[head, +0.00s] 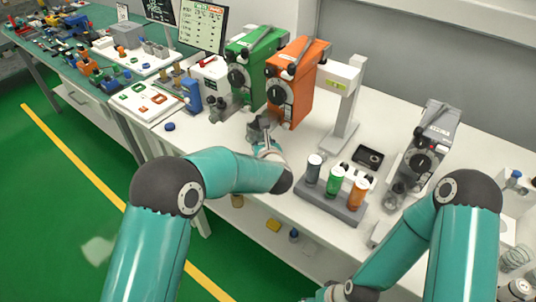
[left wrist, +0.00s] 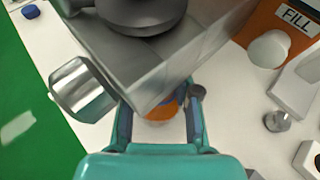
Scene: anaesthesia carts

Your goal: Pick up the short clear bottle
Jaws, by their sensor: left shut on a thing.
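My left gripper (head: 266,140) is at the front of the orange vaporizer (head: 297,85). A grey block (left wrist: 170,60) with a black dial and a silver knob (left wrist: 82,88) covers the rest. I cannot make out a short clear bottle elsewhere. My right arm runs down to the bottom edge of the head view, and its fingers are out of sight.
A green vaporizer (head: 249,65) stands left of the orange one. A grey vaporizer (head: 430,140) is further right. A blue cap (head: 170,127) lies at the left front.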

